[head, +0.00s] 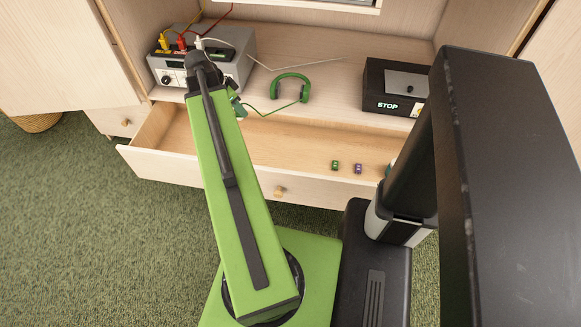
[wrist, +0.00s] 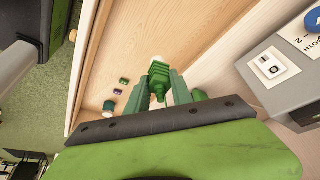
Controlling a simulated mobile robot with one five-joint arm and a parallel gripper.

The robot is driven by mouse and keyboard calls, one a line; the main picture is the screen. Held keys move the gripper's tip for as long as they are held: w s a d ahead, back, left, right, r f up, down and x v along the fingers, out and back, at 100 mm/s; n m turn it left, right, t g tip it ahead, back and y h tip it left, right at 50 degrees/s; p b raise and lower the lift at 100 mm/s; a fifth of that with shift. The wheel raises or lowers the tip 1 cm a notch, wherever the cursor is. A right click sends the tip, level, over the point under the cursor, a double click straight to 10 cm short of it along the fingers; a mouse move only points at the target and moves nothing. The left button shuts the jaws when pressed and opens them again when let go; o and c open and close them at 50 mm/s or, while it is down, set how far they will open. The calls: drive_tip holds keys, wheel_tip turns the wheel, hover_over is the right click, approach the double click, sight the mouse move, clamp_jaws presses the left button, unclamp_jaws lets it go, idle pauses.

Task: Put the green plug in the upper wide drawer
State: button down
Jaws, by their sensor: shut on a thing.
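The green plug (wrist: 158,76) is between the two green fingers of my gripper (wrist: 161,92) in the wrist view, with a pale tip at its far end. My gripper is shut on it. In the head view my gripper (head: 236,104) is partly hidden behind my arm, near the back edge of the open wide drawer (head: 270,145). A green cable runs from there to green headphones (head: 276,90) on the surface behind. In the wrist view the plug appears over the drawer's wooden inside (wrist: 178,30); its height above the bottom is unclear.
The drawer holds a small green item (head: 335,165), a purple item (head: 358,168) and a teal-and-white thing (wrist: 108,105) towards its right end. A grey device (head: 225,50) with coloured leads and a black STOP box (head: 385,88) stand behind. The drawer's middle is clear.

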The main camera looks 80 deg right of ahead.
drive_tip(key=s+d+f+m+b, duration=0.1)
drive_tip(key=s+f+b, duration=0.3)
drive_tip(key=f+b, duration=0.3)
drive_tip(key=s+d+f+m+b, duration=0.1)
drive_tip(key=s+f+b, duration=0.3)
drive_tip(key=f+b, duration=0.3)
wheel_tip(320, 180, down, 4)
drive_tip(key=shift+d+f+g+y+b, duration=0.1)
drive_tip(key=shift+d+g+y+b, duration=0.15)
drive_tip(key=shift+g+y+b, duration=0.15)
drive_tip(key=b, duration=1)
hover_over(275, 162)
drive_tip(key=w+a, duration=0.1)
drive_tip(key=w, duration=0.1)
wheel_tip(275, 162, down, 10)
drive_tip(key=shift+f, duration=0.15)
drive_tip(key=shift+r, duration=0.25)
drive_tip(key=shift+f, duration=0.2)
drive_tip(key=c, duration=1.1)
unclamp_jaws()
